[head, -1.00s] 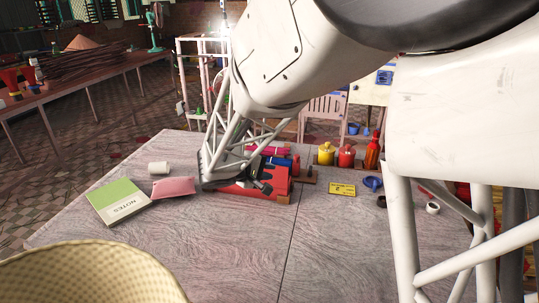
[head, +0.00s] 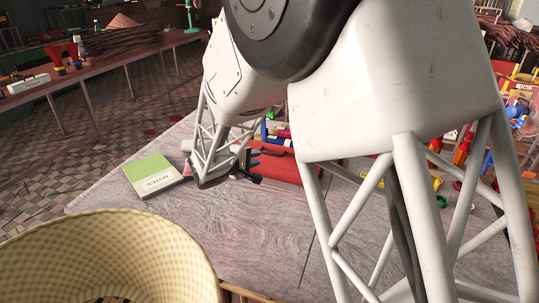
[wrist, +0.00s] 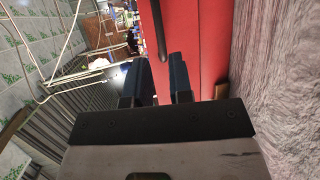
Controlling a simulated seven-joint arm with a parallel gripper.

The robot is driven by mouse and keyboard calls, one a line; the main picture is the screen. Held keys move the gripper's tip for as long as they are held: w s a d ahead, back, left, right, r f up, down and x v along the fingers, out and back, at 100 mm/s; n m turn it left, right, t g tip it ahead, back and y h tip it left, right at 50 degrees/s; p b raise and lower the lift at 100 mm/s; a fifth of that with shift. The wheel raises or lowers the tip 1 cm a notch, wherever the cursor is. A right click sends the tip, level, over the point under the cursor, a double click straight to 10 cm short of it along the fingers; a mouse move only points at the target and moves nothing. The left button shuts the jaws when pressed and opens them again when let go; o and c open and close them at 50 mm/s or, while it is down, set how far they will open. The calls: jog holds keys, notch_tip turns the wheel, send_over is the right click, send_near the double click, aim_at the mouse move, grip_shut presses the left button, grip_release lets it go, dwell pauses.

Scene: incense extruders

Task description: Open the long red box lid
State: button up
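The long red box (head: 288,168) sits on the wooden table, partly hidden by my arm in the head view. In the wrist view its red faces (wrist: 205,45) fill the middle, with a thin seam running along them. A dark rod-like handle (wrist: 159,30) stands out in front of the red face. My gripper (head: 256,179) is at the box's near left side. In the wrist view my gripper (wrist: 161,78) is open, its two dark blue fingers apart. The handle's end shows in line with the gap between them; I cannot tell whether it touches either finger.
A green and white notebook (head: 153,176) lies left of my gripper. A woven chair back (head: 110,250) stands in front of the table. The table's front middle (head: 255,235) is clear. Red bottles and other goods stand at the far right.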

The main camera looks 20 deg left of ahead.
aim_at(268, 154)
jog(key=shift+x, duration=3.9)
jog(key=shift+c, duration=0.3)
grip_shut()
